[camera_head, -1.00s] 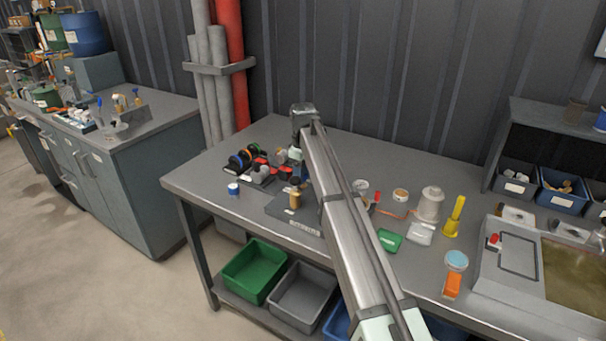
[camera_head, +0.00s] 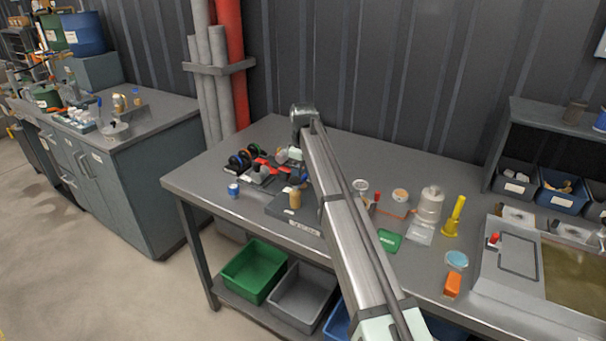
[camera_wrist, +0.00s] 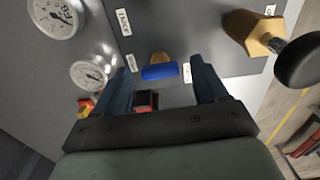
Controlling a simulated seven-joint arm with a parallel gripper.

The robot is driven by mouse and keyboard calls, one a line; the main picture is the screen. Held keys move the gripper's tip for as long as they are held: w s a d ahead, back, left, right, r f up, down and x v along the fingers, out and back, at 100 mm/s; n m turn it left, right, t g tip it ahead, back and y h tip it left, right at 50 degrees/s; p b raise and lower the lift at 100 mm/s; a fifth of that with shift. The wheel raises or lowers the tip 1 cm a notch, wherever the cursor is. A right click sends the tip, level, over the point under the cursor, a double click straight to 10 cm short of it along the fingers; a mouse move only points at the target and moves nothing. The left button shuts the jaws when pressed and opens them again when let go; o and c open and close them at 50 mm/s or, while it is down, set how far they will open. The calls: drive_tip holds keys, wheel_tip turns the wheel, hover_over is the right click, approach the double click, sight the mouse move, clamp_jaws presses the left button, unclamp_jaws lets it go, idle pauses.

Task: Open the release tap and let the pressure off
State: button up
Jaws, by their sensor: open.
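In the wrist view a small tap with a blue handle (camera_wrist: 160,71) and a brass body sits on a dark base plate (camera_wrist: 190,30). My gripper (camera_wrist: 162,66) is open, with its two dark fingers on either side of the blue handle. A gap shows on both sides, and nothing is gripped. Whether the fingers are level with the handle I cannot tell. A larger brass fitting with a black knob (camera_wrist: 300,62) stands to the right. In the head view the plate (camera_head: 283,207) and the brass fitting (camera_head: 295,199) show, but my arm hides the blue-handled tap.
Two dial gauges (camera_wrist: 55,14) (camera_wrist: 88,74) are close to the left finger. Several black and red parts (camera_head: 262,168) and a blue-and-white can (camera_head: 233,190) lie left of the plate. A white-grey canister (camera_head: 429,205) and yellow tool (camera_head: 454,217) stand to the right.

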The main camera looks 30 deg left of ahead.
sight(303, 176)
drive_tip(key=shift+r, duration=0.1)
wheel_tip(303, 176, up, 14)
drive_tip(key=shift+f, duration=0.2)
idle(0.3)
idle(0.5)
